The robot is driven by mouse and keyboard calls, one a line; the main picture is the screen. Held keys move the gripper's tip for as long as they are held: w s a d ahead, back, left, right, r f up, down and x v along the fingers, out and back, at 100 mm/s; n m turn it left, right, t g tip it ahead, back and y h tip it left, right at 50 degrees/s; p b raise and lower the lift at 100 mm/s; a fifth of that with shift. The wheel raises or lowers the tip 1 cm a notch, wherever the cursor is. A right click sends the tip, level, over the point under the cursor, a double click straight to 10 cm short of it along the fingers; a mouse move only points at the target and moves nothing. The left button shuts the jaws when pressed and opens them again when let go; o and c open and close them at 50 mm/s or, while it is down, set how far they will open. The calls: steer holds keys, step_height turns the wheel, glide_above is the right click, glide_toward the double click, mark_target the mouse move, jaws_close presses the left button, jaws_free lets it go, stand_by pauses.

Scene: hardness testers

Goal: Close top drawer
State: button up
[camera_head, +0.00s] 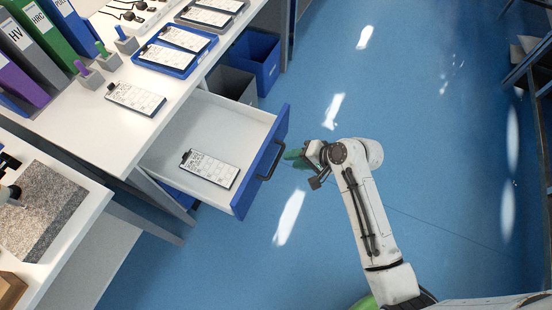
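The top drawer (228,120) is pulled out from under the white worktop. It has white inner walls, a blue front panel (258,168) and a dark bar handle (270,160). A device or card with a white printed face (209,169) lies inside it. My gripper (292,155) is just to the right of the blue front, near the handle, with green on its fingers. I cannot tell whether it touches the front or how far its fingers are apart.
A blue bin (254,62) and a grey bin (232,84) stand on the floor behind the drawer. The worktop (92,126) holds binders, a blue tray (150,63) and small holders. Blue floor to the right is clear up to a dark rack (535,65).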

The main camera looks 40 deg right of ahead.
steer(key=shift+w+f, duration=0.15)
steer(key=shift+w, duration=0.15)
steer(key=shift+c, duration=0.7)
steer(key=x, duration=0.7)
steer(key=shift+w+a+f, duration=0.15)
steer(key=shift+a+f, duration=0.1)
jaws_close()
steer(key=shift+x, duration=0.8)
steer(key=w+a+b, duration=0.5)
steer(key=w+b, duration=0.1)
steer(key=w, duration=0.4)
steer(key=w+a+b, duration=0.6)
steer(key=w, duration=0.4)
steer(key=w+a+b, duration=0.6)
steer(key=w, duration=0.4)
steer(key=shift+w+a, duration=0.15)
steer(key=shift+a, duration=0.1)
steer(key=shift+w+r, duration=0.1)
steer(key=shift+r, duration=0.2)
